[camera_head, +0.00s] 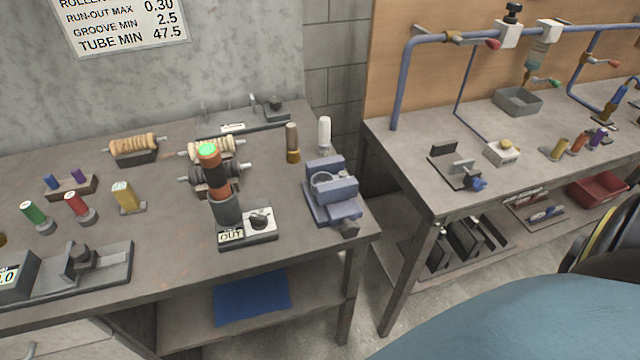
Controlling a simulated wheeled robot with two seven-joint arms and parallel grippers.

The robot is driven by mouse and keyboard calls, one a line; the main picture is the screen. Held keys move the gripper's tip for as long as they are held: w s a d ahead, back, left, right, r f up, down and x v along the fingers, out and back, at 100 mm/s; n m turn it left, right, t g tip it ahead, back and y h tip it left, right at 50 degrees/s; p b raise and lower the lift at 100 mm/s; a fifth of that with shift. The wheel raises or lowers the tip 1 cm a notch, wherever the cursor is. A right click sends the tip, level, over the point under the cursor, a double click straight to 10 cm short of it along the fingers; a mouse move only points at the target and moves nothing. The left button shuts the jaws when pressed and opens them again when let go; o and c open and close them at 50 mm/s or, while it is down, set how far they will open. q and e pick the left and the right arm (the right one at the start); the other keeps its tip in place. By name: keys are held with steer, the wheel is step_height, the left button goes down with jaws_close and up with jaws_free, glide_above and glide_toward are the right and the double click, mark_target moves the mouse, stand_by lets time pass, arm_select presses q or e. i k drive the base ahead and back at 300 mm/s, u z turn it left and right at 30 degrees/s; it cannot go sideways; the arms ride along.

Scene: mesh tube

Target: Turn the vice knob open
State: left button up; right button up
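The blue-grey vice (345,210) sits at the right end of the left workbench, near its front corner. Its dark knob (348,228) is at the vice's front, close to the bench edge. Two raised jaws stand apart on the vice, and a rounded grey shape shows between them; I cannot tell what it is. Neither of my grippers is in view, and nothing touches the knob.
Left of the vice, a base with a "CUT" label (231,237) stands beside an upright dark and orange tube (217,180). A gap separates the right bench (420,190). Blue pipes (400,90) rise there.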

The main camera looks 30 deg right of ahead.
mark_target(349, 229)
steer(key=k, duration=0.5)
steer(key=z, duration=1.05)
steer(key=i, duration=0.3)
